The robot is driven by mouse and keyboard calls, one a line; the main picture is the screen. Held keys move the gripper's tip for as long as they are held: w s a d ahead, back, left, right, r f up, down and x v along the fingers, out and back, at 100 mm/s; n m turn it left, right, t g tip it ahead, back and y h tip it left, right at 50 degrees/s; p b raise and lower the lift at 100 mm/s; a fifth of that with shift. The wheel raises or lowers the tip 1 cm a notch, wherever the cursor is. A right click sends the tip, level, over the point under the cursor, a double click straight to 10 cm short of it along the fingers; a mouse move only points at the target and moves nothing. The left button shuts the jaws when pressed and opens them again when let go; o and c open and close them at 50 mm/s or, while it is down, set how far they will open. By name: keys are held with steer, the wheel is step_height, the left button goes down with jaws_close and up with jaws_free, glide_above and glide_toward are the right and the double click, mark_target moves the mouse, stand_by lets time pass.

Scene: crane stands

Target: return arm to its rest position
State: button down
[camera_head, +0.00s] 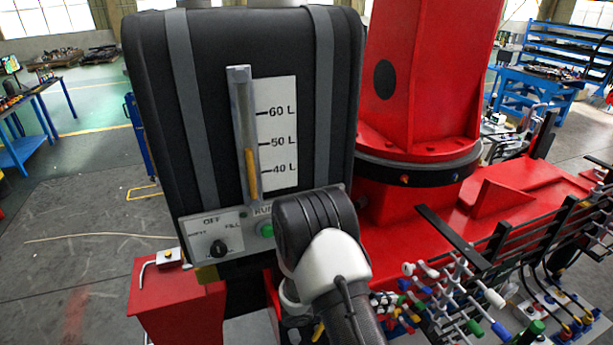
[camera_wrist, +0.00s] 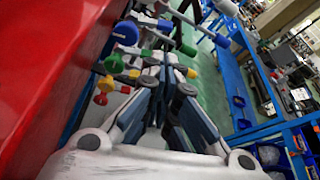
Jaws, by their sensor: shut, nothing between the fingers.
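In the wrist view my gripper (camera_wrist: 164,72) is shut and empty, with its dark finger linkages meeting at the tips. The levers with coloured knobs (camera_wrist: 125,33) lie beyond and left of the fingertips; I cannot tell whether anything touches. In the head view my arm, with black and white links, stands in front of the black tank's lower right corner. My gripper cannot be made out there. The lever bank (camera_head: 450,300) is right of my arm.
The black tank (camera_head: 215,120) has a level gauge and a dial panel (camera_head: 212,236). The red crane column (camera_head: 425,90) stands right of it on a red base. A red box (camera_head: 175,305) is at lower left. Open floor (camera_head: 80,230) lies left. Blue workbenches (camera_head: 535,85) stand farther back.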

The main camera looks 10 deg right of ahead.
steer(key=s+a+r+m+g+y+b, duration=0.1)
steer(key=s+a+r+m+y+b, duration=0.15)
steer(key=s+m+b, duration=0.3)
steer(key=s+a+r+m+g+y+b, duration=0.1)
steer(key=s+a+r+m+y+b, duration=0.1)
steer(key=s+m+y+b, duration=0.4)
steer(key=s+a+f+m+t+y+b, duration=0.3)
steer(key=s+a+m+t+y+b, duration=0.2)
steer(key=s+a+m+b, duration=0.4)
steer(key=a+m+t+b, duration=0.1)
steer(key=a+b, duration=0.2)
steer(key=b, duration=0.1)
steer(key=shift+a+f+y+b, duration=0.15)
steer(key=shift+a+y+b, duration=0.15)
steer(key=shift+a+y, duration=0.05)
steer(key=shift+s, duration=0.1)
